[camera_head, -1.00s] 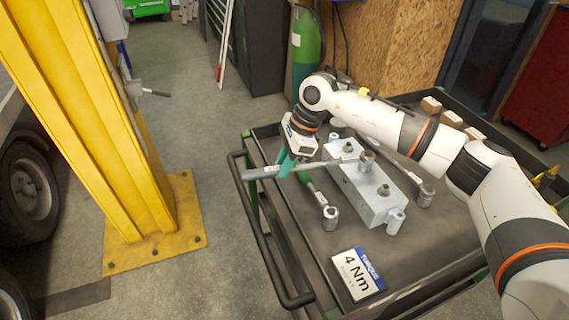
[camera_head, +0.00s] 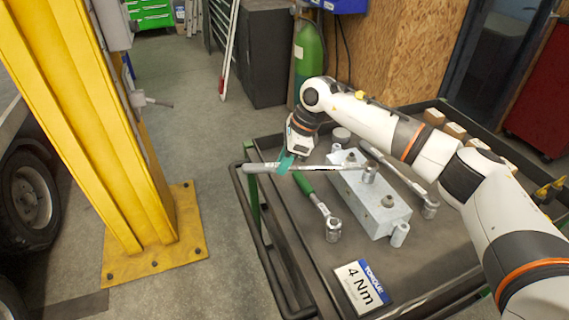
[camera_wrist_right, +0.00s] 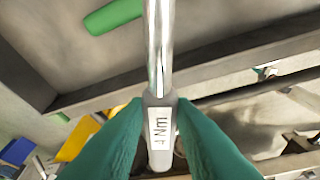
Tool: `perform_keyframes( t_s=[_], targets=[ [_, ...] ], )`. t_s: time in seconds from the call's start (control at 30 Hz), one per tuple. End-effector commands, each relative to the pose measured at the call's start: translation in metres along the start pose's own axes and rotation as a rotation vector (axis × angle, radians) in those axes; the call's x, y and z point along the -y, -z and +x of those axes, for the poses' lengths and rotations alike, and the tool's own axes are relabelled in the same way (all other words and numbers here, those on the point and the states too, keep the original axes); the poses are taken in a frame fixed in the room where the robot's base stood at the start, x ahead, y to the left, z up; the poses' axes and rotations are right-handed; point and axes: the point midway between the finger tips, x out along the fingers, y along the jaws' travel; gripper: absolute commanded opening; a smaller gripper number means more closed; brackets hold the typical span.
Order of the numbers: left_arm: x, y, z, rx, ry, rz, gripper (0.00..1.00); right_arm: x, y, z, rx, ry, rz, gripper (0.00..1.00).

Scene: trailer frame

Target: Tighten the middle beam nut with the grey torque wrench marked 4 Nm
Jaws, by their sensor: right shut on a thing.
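My right gripper (camera_head: 287,163), with teal fingers, is shut on the handle of the grey torque wrench (camera_head: 320,167). In the right wrist view the fingers close around the handle, and its label (camera_wrist_right: 160,130) reads 4 Nm. The wrench lies roughly level across the grey beam block (camera_head: 360,198), and its head (camera_head: 370,172) is at the middle nut, which it hides. Whether it is fully seated I cannot tell. My left gripper is not in view.
On the cart (camera_head: 300,262) lie a green-handled wrench (camera_head: 318,203) under the held one, another wrench (camera_head: 405,181) right of the block, and a 4 Nm card (camera_head: 362,286) in front. Small boxes (camera_head: 445,124) stand at the back. A yellow post (camera_head: 120,150) stands left.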

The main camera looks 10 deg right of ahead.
Motion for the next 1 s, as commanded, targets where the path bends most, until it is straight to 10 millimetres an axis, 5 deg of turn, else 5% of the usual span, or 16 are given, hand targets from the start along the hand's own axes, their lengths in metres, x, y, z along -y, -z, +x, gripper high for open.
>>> perform_keyframes(
  t_s=[0.23, 0.73, 1.0],
  targets=[
    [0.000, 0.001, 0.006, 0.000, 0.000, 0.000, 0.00, -0.023, -0.002, -0.003, -0.001, -0.045, 0.091, 0.00],
    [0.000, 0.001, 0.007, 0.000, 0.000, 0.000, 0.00, -0.031, -0.002, -0.004, -0.001, -0.059, 0.122, 0.00],
    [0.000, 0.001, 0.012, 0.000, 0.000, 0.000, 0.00, -0.052, -0.006, -0.005, -0.002, -0.096, 0.213, 0.00]
  ],
)
